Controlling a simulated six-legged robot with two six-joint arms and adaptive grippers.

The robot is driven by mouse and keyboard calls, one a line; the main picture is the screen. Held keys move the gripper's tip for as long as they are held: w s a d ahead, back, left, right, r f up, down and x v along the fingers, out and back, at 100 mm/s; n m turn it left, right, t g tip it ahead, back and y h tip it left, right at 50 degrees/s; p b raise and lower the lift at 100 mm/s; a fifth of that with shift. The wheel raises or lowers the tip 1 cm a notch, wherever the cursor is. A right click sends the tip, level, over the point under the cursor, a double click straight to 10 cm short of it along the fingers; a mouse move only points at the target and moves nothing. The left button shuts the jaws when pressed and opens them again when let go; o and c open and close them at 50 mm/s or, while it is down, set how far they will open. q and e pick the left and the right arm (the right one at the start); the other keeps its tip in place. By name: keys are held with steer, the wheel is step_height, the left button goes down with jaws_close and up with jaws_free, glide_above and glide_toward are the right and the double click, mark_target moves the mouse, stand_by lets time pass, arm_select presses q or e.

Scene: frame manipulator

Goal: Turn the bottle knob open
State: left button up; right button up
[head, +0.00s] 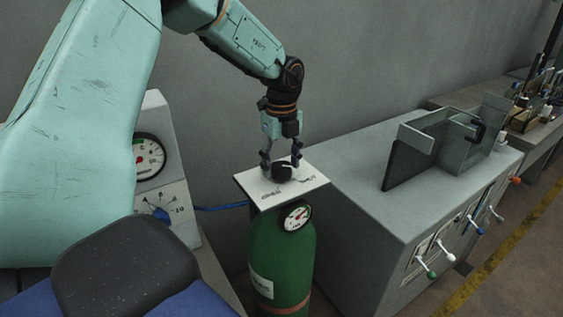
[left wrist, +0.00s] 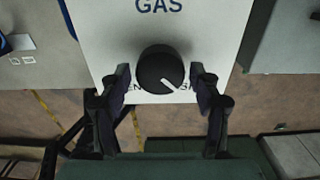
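The black round knob (head: 282,172) sits on a white plate (head: 313,181) on top of the green gas bottle (head: 281,258). My left gripper (head: 281,165) points down over the knob. In the left wrist view, the knob (left wrist: 160,70) lies between the two dark fingers (left wrist: 160,77), with a small gap showing on each side. The gripper is open around it. The knob's white mark points to the lower right in that view. The plate reads "GAS", and lettering below the knob is partly hidden by knob and fingers. My right gripper is not in view.
A round gauge (head: 296,216) is on the bottle's front. A grey cabinet (head: 360,215) with several coloured-tip levers stands close on the right, with a metal fixture (head: 437,142) on top. A panel with a dial (head: 149,157) stands left. The grey wall is behind.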

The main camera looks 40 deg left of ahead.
arm_select(q)
steer(key=shift+w+a+f, duration=0.1)
steer(key=shift+a, duration=0.05)
steer(key=shift+c, duration=1.3)
steer(key=c, duration=0.6)
steer(key=shift+m, duration=0.4)
steer(key=m, duration=0.2)
steer(key=shift+m+p, duration=0.4)
steer(key=m, duration=0.4)
steer(key=shift+m, duration=0.3)
steer(key=m, duration=0.5)
steer(key=shift+p, duration=0.3)
steer(key=m, duration=0.4)
steer(key=shift+w, duration=0.1)
steer(key=shift+m, duration=0.5)
